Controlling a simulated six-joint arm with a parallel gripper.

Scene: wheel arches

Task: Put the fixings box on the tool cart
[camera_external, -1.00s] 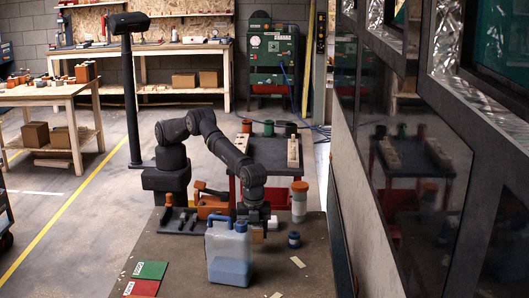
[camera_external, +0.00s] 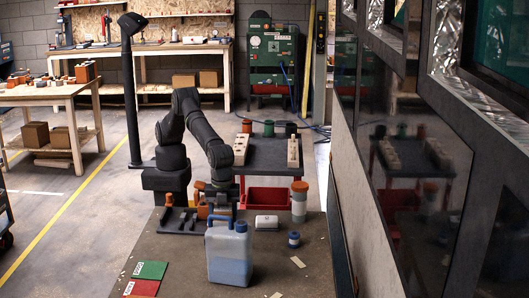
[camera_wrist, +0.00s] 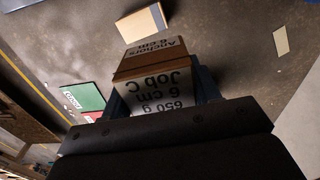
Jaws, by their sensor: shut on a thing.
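The fixings box (camera_wrist: 155,72) is a brown and white carton with printed text, "Anchors 6 cm Job C 650 g". In the wrist view it sits between the jaws of my gripper (camera_wrist: 162,88), which is shut on it. In the external view my gripper (camera_external: 222,197) is over the dark bench, behind the jug, and the held box cannot be made out there. The tool cart (camera_external: 262,156) stands beyond the bench, right of my arm, with a dark top and a red bin (camera_external: 269,196) below.
A blue-white jug (camera_external: 229,255) stands at the front of the bench. A white box (camera_external: 266,222) and an orange-lidded jar (camera_external: 299,203) are near the cart. Pale blocks (camera_external: 293,152) and several cups occupy the cart's edges; its middle is clear. A glossy wall panel borders the right.

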